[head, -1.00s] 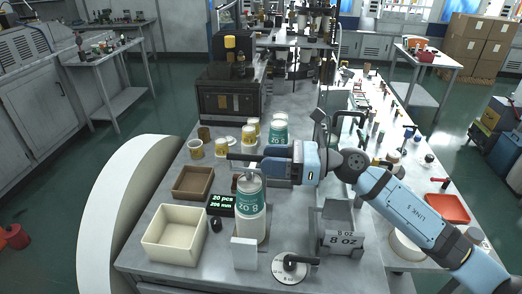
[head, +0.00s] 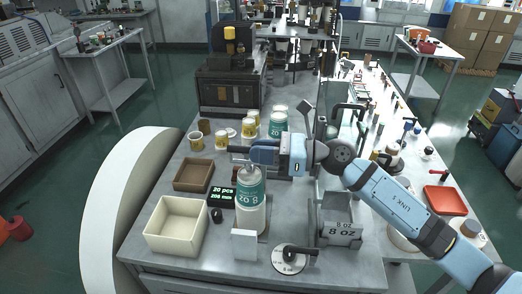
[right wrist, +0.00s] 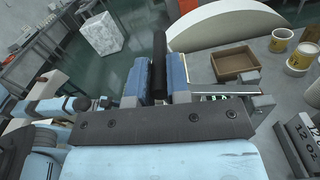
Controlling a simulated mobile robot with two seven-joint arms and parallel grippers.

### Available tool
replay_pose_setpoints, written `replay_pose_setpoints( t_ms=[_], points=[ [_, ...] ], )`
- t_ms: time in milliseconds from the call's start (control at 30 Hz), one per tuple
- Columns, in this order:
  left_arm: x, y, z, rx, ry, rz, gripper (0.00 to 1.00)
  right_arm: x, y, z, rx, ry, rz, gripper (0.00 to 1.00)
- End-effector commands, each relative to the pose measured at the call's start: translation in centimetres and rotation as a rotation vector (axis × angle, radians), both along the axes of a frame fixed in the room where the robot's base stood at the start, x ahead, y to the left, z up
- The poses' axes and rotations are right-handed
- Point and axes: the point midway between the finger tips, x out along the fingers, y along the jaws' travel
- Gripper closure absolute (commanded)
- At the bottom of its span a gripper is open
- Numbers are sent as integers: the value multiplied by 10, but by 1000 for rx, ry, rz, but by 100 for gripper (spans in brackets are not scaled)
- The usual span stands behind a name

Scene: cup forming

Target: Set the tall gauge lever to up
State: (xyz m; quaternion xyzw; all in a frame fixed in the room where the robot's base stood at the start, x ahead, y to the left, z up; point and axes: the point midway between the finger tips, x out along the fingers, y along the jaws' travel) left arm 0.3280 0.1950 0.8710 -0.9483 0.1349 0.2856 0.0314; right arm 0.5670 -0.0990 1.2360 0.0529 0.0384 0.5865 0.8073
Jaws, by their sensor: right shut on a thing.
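My right gripper (head: 262,153) reaches in from the right, just above the top of a tall teal-and-white cup stack (head: 250,190) marked 20 8. It is shut on a black bar, the lever handle (right wrist: 159,60), which lies between the two blue fingers in the right wrist view and extends beyond them. In the head view the fingers hide most of the lever, so its exact angle is hard to tell. The gauge display (head: 222,194), reading 20 pcs, stands left of the stack. My left gripper is not in view.
A cream bin (head: 176,226) and a brown tray (head: 193,174) lie left of the stack. A grey 8 OZ box (head: 340,232) and a round plate with a black handle (head: 290,261) stand at the front right. Several yellow-and-white cups (head: 222,140) stand behind.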

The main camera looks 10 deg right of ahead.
Motion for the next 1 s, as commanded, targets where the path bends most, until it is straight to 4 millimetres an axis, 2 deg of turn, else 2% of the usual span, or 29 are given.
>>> replay_pose_setpoints(
  t_ms=[300, 633, 1000],
  points=[
    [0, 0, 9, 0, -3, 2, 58, 13, -5, 14, 37, 118, -1, 100],
    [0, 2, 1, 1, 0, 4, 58, 41, -14, 32, 36, 110, -2, 100],
    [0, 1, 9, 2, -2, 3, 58, 65, -21, 41, 98, 306, -1, 100]
  ],
)
